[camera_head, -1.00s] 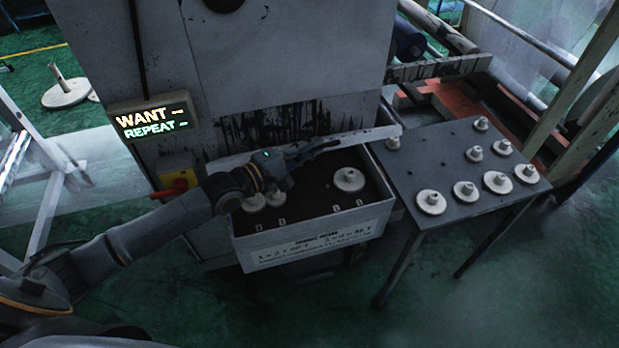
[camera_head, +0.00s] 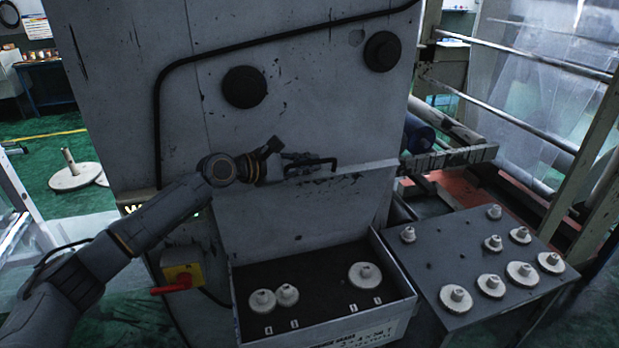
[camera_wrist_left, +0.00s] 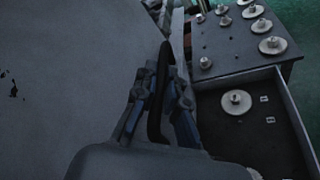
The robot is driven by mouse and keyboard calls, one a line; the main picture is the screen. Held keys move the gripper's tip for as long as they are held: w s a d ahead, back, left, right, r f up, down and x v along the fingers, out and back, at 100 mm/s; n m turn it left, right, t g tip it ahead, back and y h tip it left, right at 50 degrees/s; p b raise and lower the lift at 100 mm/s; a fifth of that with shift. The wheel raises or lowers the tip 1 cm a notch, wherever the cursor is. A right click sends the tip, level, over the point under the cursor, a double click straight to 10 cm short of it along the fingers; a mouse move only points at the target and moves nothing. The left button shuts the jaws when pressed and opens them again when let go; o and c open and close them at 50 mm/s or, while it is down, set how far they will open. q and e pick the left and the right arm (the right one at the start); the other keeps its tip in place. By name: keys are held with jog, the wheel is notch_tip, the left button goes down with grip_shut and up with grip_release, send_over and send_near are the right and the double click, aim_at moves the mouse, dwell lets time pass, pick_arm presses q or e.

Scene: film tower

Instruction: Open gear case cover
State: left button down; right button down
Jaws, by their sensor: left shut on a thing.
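The gear case cover (camera_head: 330,215) is a flat grey panel. It stands raised, roughly upright, behind the open gear case (camera_head: 237,305), with its black handle (camera_head: 318,162) along the upper edge. My left gripper (camera_head: 296,165) reaches in from the left and is shut on this handle. In the left wrist view the black handle (camera_wrist_left: 158,95) runs between the blue-padded fingers, with the grey cover surface (camera_wrist_left: 60,100) filling the left side. Inside the case, white gears (camera_head: 365,276) show on a dark floor. My right gripper is not in view.
A grey side table (camera_head: 450,255) with several white gears stands right of the case. A red switch on a yellow box (camera_head: 182,275) is at the left, below my arm. The tall machine body (camera_head: 300,110) with black knobs and a pipe rises behind.

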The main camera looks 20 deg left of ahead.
pick_arm(q)
jog(key=shift+w+a, duration=0.45)
jog(key=shift+w, duration=0.2)
jog(key=c, duration=1.4)
grip_release()
jog(key=shift+a, duration=0.1)
jog(key=v, duration=1.2)
jog(key=shift+r, duration=0.15)
jog(key=shift+w, duration=0.1)
